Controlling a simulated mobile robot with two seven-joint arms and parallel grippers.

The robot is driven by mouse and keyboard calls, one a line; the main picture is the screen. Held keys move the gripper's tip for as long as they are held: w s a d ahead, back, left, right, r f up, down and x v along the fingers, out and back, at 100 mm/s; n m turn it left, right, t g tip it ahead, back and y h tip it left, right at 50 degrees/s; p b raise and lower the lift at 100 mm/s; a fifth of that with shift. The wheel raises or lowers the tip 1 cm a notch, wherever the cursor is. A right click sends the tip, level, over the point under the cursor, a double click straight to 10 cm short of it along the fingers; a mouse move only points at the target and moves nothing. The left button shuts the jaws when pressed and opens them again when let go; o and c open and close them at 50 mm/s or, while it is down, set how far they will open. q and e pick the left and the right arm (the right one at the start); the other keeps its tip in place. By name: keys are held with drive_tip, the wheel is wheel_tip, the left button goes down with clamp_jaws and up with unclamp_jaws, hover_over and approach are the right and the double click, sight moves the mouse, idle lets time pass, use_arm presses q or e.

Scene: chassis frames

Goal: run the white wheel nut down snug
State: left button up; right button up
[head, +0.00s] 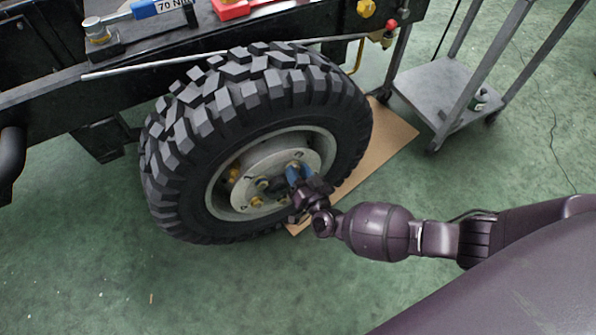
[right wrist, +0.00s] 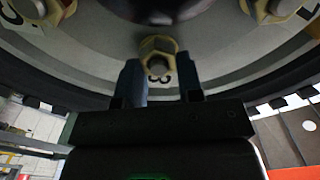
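The black tyre (head: 255,85) has a pale wheel disc (head: 285,157) with several brass-coloured nuts on studs. I cannot pick out a clearly white nut. My right gripper (head: 296,172) is at the right part of the disc, its blue fingers hiding much of what is there. My left gripper is out of view.
Two more nuts (right wrist: 38,9) (right wrist: 275,9) show at the top of the right wrist view. A grey trolley (head: 440,88) stands at the right. A brown board (head: 388,145) lies under the wheel. The green floor at lower left is clear.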

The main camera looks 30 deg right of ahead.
drive_tip(key=shift+c, duration=0.8)
use_arm(q)
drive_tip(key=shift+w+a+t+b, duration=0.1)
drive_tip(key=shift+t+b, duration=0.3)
drive_tip(key=shift+b, duration=0.45)
use_arm(e)
drive_tip(key=shift+d+f+m, duration=0.1)
drive_tip(key=shift+d+m, duration=0.05)
drive_tip(key=shift+m, duration=2.65)
drive_tip(key=o, duration=0.9)
drive_tip(key=shift+o, duration=0.2)
drive_tip(key=shift+s, duration=0.1)
